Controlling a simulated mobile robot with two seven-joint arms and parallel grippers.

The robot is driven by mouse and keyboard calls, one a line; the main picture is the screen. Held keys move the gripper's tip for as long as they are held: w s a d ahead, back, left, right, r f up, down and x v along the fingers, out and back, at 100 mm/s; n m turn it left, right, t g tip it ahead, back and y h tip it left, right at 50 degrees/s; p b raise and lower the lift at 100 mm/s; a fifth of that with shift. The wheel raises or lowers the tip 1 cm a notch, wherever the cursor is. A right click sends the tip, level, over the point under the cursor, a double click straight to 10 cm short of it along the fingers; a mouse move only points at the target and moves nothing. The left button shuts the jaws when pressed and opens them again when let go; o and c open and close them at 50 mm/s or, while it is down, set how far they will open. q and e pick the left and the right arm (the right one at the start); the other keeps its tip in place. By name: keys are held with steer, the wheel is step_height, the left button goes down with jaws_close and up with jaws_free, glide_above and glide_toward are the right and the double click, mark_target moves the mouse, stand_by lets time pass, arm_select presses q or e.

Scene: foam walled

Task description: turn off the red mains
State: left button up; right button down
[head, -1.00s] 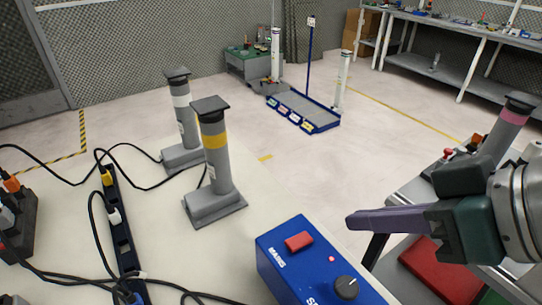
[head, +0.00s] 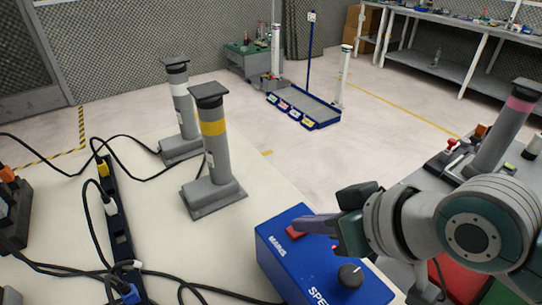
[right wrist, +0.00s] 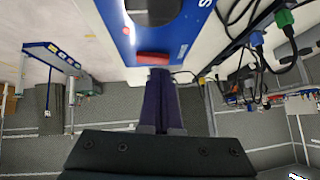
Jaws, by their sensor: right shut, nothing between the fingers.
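The blue box (head: 279,256) marked MAINS stands at the front edge of the pale table. Its red switch (head: 294,233) is partly covered by my right gripper (head: 303,224). The right gripper is shut and empty, its purple fingers reaching in from the right over the switch. In the right wrist view the fingertips (right wrist: 157,73) lie right at the end of the red switch (right wrist: 153,59). I cannot tell whether they touch or press it, or which way the switch is tilted. My left gripper is not in view.
A dark knob (head: 350,276) sits on the same box. Two grey posts, one with a yellow band (head: 213,128) and one with a white band (head: 182,102), stand behind. A power strip (head: 119,235) and black cables lie left. A pink-banded post (head: 505,125) stands right.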

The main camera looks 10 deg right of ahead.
steer(key=shift+f, duration=0.45)
steer(key=shift+a, duration=0.1)
steer(key=shift+s+f, duration=0.15)
steer(key=shift+f, duration=0.15)
steer(key=shift+d, duration=0.35)
steer(key=shift+w+d, duration=0.3)
steer(key=shift+d, duration=0.1)
